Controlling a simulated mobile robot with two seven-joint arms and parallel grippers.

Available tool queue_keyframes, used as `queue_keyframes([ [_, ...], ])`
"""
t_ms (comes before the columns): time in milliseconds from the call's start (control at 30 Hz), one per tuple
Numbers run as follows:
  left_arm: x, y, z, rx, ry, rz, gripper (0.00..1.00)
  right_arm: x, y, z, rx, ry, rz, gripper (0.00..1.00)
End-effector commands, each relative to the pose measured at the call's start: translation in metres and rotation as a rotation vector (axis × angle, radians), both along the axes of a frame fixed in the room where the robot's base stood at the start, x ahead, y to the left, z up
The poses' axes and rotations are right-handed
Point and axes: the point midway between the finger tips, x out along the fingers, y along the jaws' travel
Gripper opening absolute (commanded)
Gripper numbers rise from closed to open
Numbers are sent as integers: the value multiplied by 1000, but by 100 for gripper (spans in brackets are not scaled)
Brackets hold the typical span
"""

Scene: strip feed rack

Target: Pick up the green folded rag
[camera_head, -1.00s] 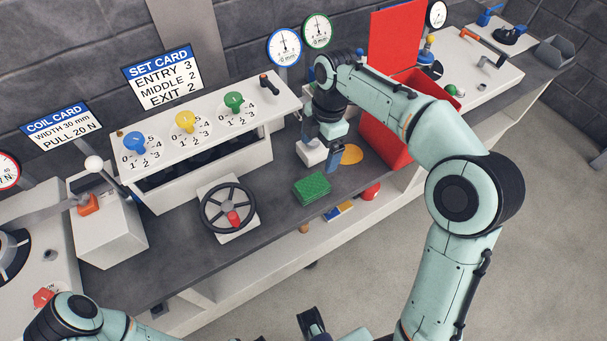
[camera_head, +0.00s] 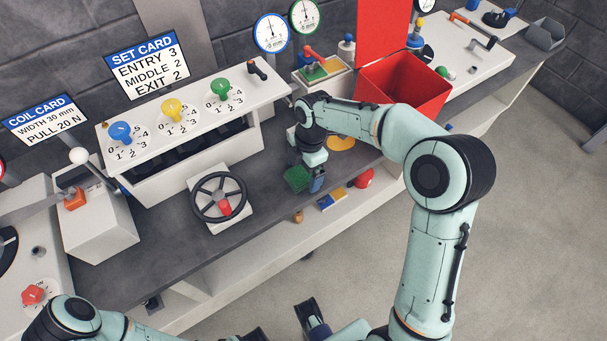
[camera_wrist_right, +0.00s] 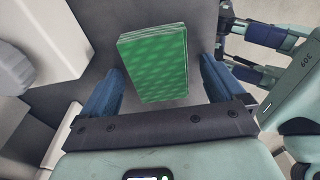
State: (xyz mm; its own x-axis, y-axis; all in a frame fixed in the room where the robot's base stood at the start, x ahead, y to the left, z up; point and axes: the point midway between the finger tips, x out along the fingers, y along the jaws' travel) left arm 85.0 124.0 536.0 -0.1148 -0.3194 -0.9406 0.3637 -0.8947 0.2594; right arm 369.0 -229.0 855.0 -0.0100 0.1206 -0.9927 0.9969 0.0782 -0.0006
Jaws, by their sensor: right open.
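The green folded rag (camera_head: 296,179) lies on the dark bench top, to the right of the handwheel. My right gripper (camera_head: 308,182) is over it, pointing down, and partly covers it in the head view. In the right wrist view the rag (camera_wrist_right: 155,65) sits between the two blue fingers of my right gripper (camera_wrist_right: 161,66), slightly tilted, with a gap on both sides. The jaws are open and empty. My left gripper (camera_head: 283,322) shows only in part at the bottom edge; in the right wrist view its two fingers (camera_wrist_right: 226,32) stand apart.
The handwheel (camera_head: 219,198) stands left of the rag, and the white knob panel (camera_head: 188,103) behind it. A red bin (camera_head: 405,90) and a yellow disc (camera_head: 341,143) are to the right. A lower shelf (camera_head: 270,238) holds small items beneath the bench edge.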

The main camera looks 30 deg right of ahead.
Motion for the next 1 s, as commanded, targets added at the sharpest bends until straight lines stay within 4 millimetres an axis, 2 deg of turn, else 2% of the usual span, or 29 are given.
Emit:
queue_keyframes([
  [200,0,0,0,0,0,0,42,0,0,0,0,0,0,96],
  [267,0,0,0,0,0,0,42,0,0,0,0,0,0,76],
  [300,0,0,0,0,0,0,42,0,0,0,0,0,0,63],
  [400,0,0,0,0,0,0,42,0,0,0,0,0,0,36],
  [767,0,0,1,0,0,0,42,1,0,3,-1,-2,0,36],
  [1000,1,0,5,0,-1,-1,42,1,0,30,-1,-5,0,36],
])
